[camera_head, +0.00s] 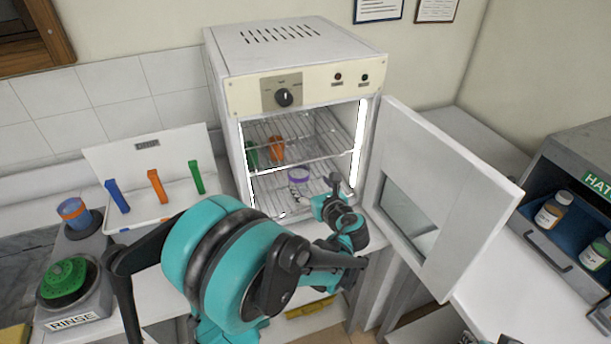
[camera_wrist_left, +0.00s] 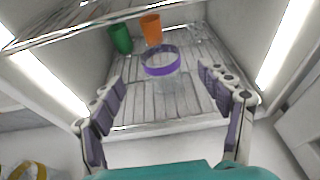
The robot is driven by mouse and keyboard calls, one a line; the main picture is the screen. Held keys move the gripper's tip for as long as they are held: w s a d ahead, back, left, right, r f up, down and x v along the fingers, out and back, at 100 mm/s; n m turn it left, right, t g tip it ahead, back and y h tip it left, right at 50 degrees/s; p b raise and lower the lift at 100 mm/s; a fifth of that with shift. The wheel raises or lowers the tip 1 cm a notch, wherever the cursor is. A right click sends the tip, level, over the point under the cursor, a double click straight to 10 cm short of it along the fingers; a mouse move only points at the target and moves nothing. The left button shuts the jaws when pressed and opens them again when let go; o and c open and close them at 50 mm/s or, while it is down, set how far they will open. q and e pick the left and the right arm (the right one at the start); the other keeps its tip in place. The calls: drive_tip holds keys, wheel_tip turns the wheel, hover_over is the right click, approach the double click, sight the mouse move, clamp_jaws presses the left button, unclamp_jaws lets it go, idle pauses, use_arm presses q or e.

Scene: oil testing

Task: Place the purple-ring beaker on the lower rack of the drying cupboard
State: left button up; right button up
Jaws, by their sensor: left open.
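The purple-ring beaker (camera_head: 299,174) is clear glass with a purple band and stands upright on the lower rack (camera_wrist_left: 150,112) of the drying cupboard (camera_head: 290,60). In the left wrist view the beaker (camera_wrist_left: 162,62) is ahead of my left gripper (camera_wrist_left: 166,95), centred between its fingers. The left gripper, also in the head view (camera_head: 327,188), is open at the cupboard's mouth, with nothing between its pads. The beaker's clear lower part is faint.
A green cup (camera_wrist_left: 121,39) and an orange cup (camera_wrist_left: 151,29) stand behind the beaker. The cupboard door (camera_head: 445,180) is open to the right. A holder (camera_head: 150,160) with coloured pegs and a rinse station (camera_head: 72,322) are at left; a bottle cabinet (camera_head: 570,215) is at right.

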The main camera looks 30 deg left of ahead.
use_arm(q)
drive_tip(key=s+d+f+n+h, duration=0.1)
drive_tip(key=s+d+n+h, duration=0.2)
drive_tip(key=s+n, duration=0.4)
drive_tip(key=s+d+f+n+g+h, duration=0.1)
drive_tip(key=s+d+n+h, duration=0.3)
drive_tip(key=n, duration=0.6)
drive_tip(key=s+d+f+n+g+h+b, duration=0.1)
drive_tip(key=s+d+n+h, duration=0.3)
drive_tip(key=s+n, duration=0.5)
drive_tip(key=shift+s+d, duration=1.05)
drive_tip(key=shift+d, duration=0.2)
